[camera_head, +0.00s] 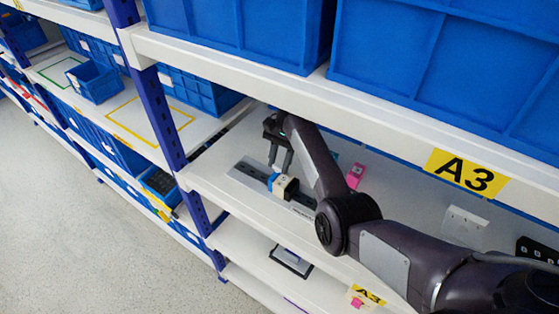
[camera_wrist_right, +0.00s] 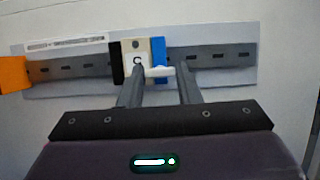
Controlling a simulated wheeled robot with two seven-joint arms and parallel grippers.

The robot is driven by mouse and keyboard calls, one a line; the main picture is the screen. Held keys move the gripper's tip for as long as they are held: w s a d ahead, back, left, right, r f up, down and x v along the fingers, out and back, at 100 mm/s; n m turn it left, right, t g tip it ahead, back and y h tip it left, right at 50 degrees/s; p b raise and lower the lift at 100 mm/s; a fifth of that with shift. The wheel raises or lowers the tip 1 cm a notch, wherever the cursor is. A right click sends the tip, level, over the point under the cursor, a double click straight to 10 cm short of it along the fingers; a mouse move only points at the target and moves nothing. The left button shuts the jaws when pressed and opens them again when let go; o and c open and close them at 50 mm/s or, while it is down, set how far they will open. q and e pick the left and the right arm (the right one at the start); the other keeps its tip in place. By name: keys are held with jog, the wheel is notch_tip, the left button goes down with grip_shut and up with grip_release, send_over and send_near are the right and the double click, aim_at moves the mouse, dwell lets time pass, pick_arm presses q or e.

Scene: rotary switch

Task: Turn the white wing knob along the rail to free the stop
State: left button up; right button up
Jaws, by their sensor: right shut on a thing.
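The slotted dark rail (camera_wrist_right: 212,57) is fixed on a grey plate on the shelf. In the head view the rail (camera_head: 251,171) runs under my right arm. A stop block with a cream face (camera_wrist_right: 137,47), a black side and a blue side sits on the rail. The white wing knob (camera_wrist_right: 159,72) is at the front of the block, its wing lying crosswise in the right wrist view. My right gripper (camera_wrist_right: 160,75) is shut on the knob, one finger at each side. In the head view my right gripper (camera_head: 281,164) is just above the block (camera_head: 287,187). My left gripper is not in view.
An orange block (camera_wrist_right: 13,74) is at the rail's left end in the wrist view. A pink item (camera_head: 355,175) and a white switch plate (camera_head: 464,224) stand farther right on the shelf. The upper shelf beam (camera_head: 300,93) with blue bins (camera_head: 450,65) is close above my arm.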

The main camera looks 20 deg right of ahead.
jog(key=shift+w+r, duration=0.1)
dwell(0.3)
jog(key=o, duration=1)
